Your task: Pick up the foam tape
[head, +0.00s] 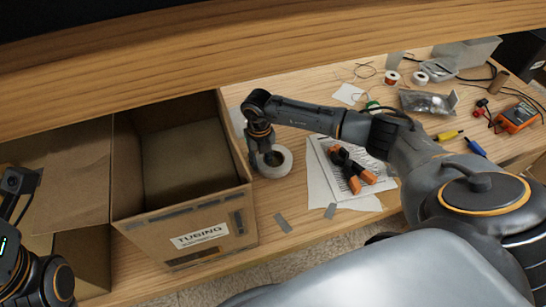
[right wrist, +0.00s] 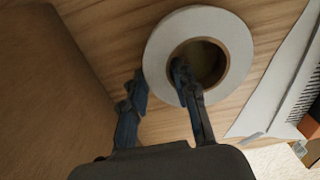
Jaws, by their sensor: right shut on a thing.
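The foam tape (head: 283,167) is a white roll with a brown core, lying flat on the wooden bench just right of the cardboard box. It also shows in the right wrist view (right wrist: 233,38). My right gripper (head: 264,157) points down at the roll's left side. In the right wrist view my right gripper (right wrist: 161,82) has one finger in the core hole and the other outside the rim, shut on the roll's wall. I cannot tell any gap between roll and bench. Only parts of my left arm show at the left edge; its fingers are out of frame.
An open cardboard box (head: 204,219) labelled TUBING stands close left of the roll. Papers (head: 325,165) with an orange and black tool (head: 355,170) lie to the right. Grey strips (head: 283,223) lie near the front edge. A wooden shelf (head: 180,75) crosses above.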

